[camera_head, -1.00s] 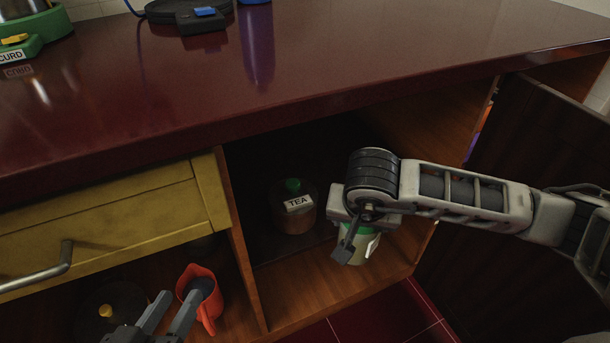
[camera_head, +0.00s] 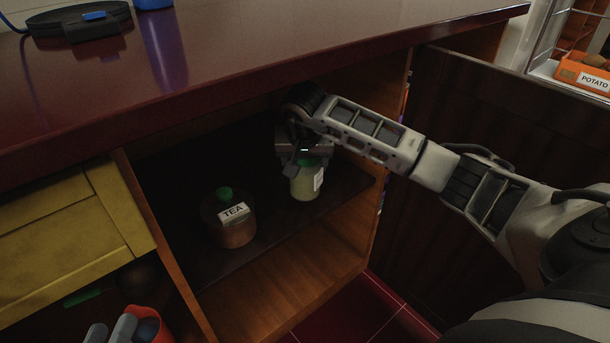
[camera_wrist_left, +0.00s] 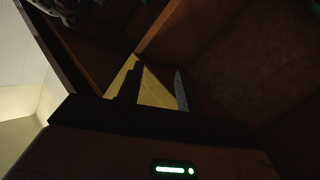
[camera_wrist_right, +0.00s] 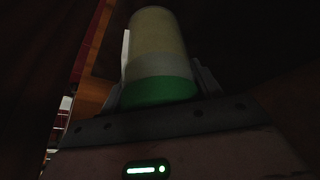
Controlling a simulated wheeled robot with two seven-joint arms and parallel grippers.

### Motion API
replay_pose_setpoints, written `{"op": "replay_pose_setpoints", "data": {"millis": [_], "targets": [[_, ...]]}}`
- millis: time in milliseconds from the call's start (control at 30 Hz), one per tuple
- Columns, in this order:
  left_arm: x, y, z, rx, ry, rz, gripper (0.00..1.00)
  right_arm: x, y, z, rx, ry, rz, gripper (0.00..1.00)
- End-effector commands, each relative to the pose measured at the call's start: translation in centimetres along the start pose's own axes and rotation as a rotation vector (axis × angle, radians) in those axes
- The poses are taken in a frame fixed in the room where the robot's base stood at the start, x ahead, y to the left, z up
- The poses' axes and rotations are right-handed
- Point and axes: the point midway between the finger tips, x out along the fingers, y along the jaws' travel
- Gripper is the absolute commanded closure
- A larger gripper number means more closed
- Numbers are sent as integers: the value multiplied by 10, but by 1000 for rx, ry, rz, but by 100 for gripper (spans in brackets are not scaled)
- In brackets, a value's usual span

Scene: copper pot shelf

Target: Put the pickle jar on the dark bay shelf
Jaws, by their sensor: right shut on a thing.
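The pickle jar (camera_head: 306,184), pale yellow-green with a green lid and a white label, is upright inside the open bay, over the dark bay shelf (camera_head: 265,225). I cannot tell whether its base touches the shelf. My right gripper (camera_head: 308,161) is shut on the jar near its lid. In the right wrist view the jar (camera_wrist_right: 158,45) sits between the fingers, lid nearest the palm. My left gripper (camera_head: 111,331) is at the bottom left of the head view, its fingers apart and nothing seen between them; it also shows in the left wrist view (camera_wrist_left: 158,90).
A tea jar (camera_head: 233,222) stands on the dark shelf, left of the pickle jar. A wooden lower compartment (camera_head: 290,285) lies beneath. The open door (camera_head: 480,130) is at the right.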

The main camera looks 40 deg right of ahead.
Motion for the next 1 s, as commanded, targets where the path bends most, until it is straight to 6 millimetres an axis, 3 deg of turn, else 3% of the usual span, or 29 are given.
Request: {"op": "replay_pose_setpoints", "data": {"millis": [133, 267, 333, 467, 733, 767, 800, 1000], "targets": [[1, -1, 4, -10, 2, 5, 64, 6, 0, -8, 2, -1, -2, 70], [1, -1, 8, -52, 19, 26, 64, 28, 0, 4, 1, -4, -2, 70], [3, 3, -8, -27, 79, 46, 64, 35, 0, 6, 0, -1, -2, 70], [4, 6, -21, -9, 116, 57, 64, 35, 0, 5, 1, 2, -2, 70], [4, 4, -14, -5, 104, 49, 64, 38, 0, 6, 0, 3, -1, 70], [4, 4, -15, -2, 105, 50, 64, 38, 0, 7, 0, 0, 0, 28], [4, 4, -14, -1, 104, 50, 64, 38, 0, 7, 0, 0, 0, 17], [3, 4, -13, 4, 99, 51, 64, 38, 0, 7, 0, 0, 0, 15]]}}
